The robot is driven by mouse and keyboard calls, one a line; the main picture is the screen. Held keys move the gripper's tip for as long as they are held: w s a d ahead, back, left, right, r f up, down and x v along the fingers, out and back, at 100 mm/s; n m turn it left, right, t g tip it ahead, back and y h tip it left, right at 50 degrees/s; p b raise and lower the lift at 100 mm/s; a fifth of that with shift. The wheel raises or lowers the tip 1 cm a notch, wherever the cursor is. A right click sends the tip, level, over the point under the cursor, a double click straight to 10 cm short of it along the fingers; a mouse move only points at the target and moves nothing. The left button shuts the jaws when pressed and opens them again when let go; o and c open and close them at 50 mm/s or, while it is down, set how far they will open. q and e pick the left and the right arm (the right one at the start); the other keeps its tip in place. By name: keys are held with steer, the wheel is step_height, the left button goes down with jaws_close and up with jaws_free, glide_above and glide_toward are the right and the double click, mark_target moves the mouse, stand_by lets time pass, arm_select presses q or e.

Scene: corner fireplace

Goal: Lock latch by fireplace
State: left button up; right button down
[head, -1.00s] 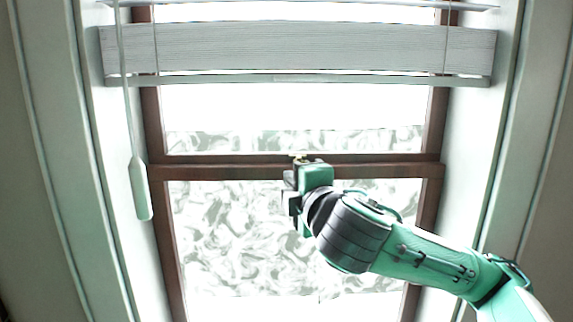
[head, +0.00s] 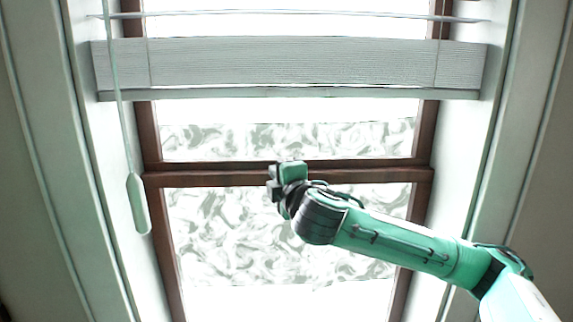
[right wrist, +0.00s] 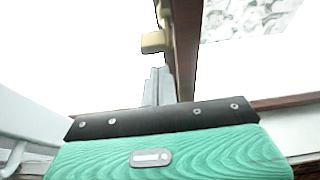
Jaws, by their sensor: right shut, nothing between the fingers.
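The window latch (right wrist: 157,40) is a small brass-yellow piece on the edge of the brown window rail (right wrist: 186,45) in the right wrist view. In the head view it is hidden behind my right gripper. My right gripper (head: 272,183) is at the middle rail (head: 370,175) of the window, a little left of the arm's wrist. Its grey fingers (right wrist: 158,83) are shut and empty in the right wrist view. They point toward the latch, which appears just beyond the fingertips; I cannot tell whether they touch. My left gripper is not in view.
A grey blind (head: 290,62) hangs across the upper window. Its cord with a pale green pull (head: 138,203) hangs at the left. Pale green window trim (head: 45,150) stands on both sides. The space in front of the lower pane (head: 230,240) is clear left of my arm.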

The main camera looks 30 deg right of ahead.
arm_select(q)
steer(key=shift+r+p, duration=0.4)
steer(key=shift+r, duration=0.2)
arm_select(e)
steer(key=shift+s+d, duration=0.6)
steer(key=shift+d, duration=0.35)
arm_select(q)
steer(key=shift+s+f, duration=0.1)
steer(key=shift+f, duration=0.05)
arm_select(e)
steer(key=shift+s+d, duration=0.1)
steer(key=shift+d, duration=0.05)
